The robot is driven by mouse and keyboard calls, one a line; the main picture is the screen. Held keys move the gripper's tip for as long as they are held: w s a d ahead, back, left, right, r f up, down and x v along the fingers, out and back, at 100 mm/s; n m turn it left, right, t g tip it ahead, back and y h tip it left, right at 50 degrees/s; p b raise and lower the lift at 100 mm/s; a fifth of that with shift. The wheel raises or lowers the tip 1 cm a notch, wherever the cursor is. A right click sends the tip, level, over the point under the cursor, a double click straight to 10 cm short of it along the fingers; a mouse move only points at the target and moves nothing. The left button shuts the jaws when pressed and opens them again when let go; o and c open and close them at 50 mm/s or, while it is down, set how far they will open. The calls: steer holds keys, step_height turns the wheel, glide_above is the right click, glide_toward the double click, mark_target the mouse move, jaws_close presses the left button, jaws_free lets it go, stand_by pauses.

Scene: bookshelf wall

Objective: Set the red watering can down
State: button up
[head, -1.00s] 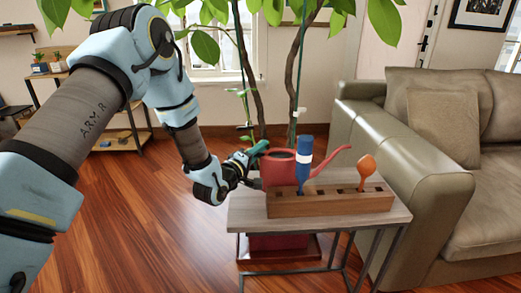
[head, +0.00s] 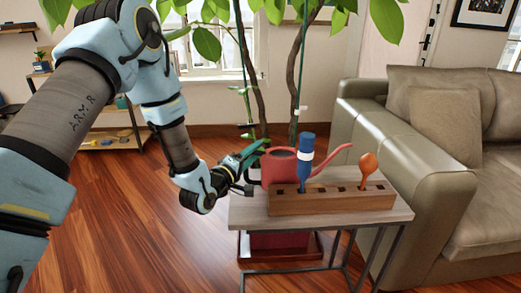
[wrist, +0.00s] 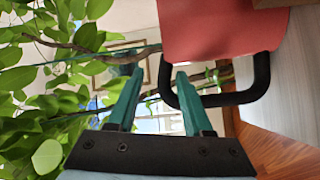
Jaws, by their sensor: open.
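The red watering can (head: 279,170) stands upright on the grey side table (head: 390,214), behind a wooden block. Its spout points right and its black handle faces left, towards my gripper. The block hides its base in the head view. My gripper (head: 251,162) is open at the can's left, beside the handle. In the wrist view the can's red body (wrist: 220,28) is at the top right, with the black handle (wrist: 261,80) below it. The green fingers (wrist: 153,73) are spread apart. The handle's near bar shows between them, close to the right finger; contact cannot be told.
The wooden block (head: 330,202) on the table holds a blue tool (head: 305,165) and an orange one (head: 367,165). A leafy plant (head: 205,43) rises behind the table. A sofa (head: 400,140) stands close on the right. The floor at left is clear.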

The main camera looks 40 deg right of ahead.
steer(key=v, duration=0.7)
steer(key=shift+a+b, duration=0.25)
steer(key=shift+b, duration=0.2)
steer(key=w+a+m+t+y, duration=0.2)
steer(key=w+a+y, duration=0.4)
steer(key=w+a, duration=0.3)
steer(key=w+a+y, duration=0.3)
steer(key=a, duration=0.5)
steer(key=w+a+y, duration=0.3)
steer(key=a, duration=0.4)
steer(key=s+a+r+g+y, duration=0.2)
steer(key=s+a, duration=0.4)
steer(key=a, duration=0.4)
steer(key=s+a+r+g+y, duration=0.2)
steer(key=s+a, duration=0.4)
steer(key=a, duration=0.5)
steer(key=shift+s+r+n+g+y, duration=0.25)
steer(key=shift+s+n+g+y, duration=0.15)
steer(key=shift+g+y, duration=0.3)
